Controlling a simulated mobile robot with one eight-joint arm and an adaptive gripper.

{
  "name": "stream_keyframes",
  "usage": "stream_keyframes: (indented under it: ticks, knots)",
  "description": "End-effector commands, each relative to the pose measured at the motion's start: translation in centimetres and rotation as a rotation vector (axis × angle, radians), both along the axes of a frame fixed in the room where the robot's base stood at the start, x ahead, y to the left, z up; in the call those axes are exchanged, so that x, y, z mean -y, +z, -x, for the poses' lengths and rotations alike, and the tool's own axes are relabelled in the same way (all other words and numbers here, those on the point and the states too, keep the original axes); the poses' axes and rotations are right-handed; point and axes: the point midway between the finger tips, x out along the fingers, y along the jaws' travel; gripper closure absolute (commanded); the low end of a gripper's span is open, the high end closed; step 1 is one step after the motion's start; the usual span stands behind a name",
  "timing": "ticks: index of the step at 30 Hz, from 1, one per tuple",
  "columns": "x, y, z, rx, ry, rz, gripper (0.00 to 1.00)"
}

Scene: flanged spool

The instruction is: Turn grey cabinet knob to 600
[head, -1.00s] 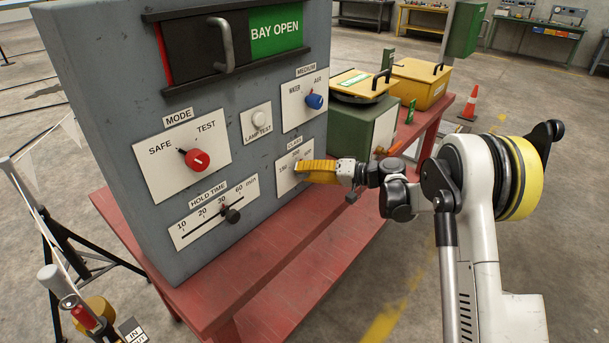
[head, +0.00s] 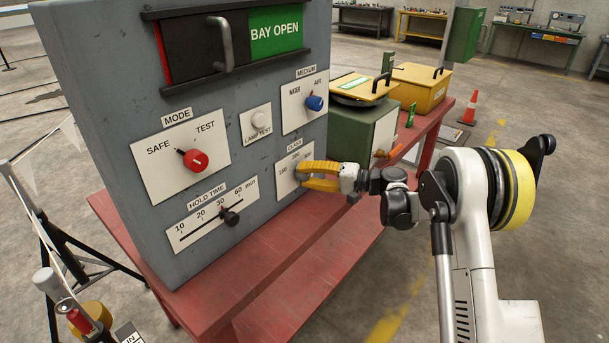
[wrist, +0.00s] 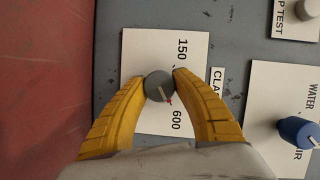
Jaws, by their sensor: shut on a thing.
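The grey knob (wrist: 158,86) sits on the white CLASS plate (wrist: 136,50) of the grey cabinet. In the wrist view its red-tipped pointer faces down and right, toward the 600 mark (wrist: 176,120). The 150 mark shows above it, and the 300 mark is hidden behind a finger there. My gripper (wrist: 160,80) has its two yellow fingers shut on the knob, one on each side. In the head view, my gripper (head: 302,176) reaches the CLASS plate (head: 284,180) from the right, and its fingers cover most of the knob.
Nearby on the cabinet are the blue MEDIUM knob (head: 314,103), the white lamp test button (head: 257,120), the red MODE knob (head: 195,160) and the HOLD TIME slider (head: 231,218). The red bench (head: 240,290) lies below my gripper. A green box (head: 360,140) stands behind it.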

Motion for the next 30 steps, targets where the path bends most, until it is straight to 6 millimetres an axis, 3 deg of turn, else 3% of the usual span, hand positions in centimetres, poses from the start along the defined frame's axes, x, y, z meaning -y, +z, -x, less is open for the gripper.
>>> stream_keyframes:
  ticks: [2, 3, 5, 6, 17, 30]
  knots:
    - [-0.1, 0.0, 0.0, 0.0, 0.002, 0.0, 0.97]
    - [-0.1, 0.0, 0.0, 0.0, 0.002, 0.0, 0.64]
    - [-0.1, 0.0, 0.0, 0.0, 0.002, 0.0, 0.46]
    - [-0.1, 0.0, 0.0, 0.0, 0.001, 0.0, 0.44]
    - [0.6, 0.1, 0.1, 0.0, -0.001, 0.0, 0.44]
    - [9.0, 0.9, 2.6, 0.0, -0.002, 0.0, 0.44]
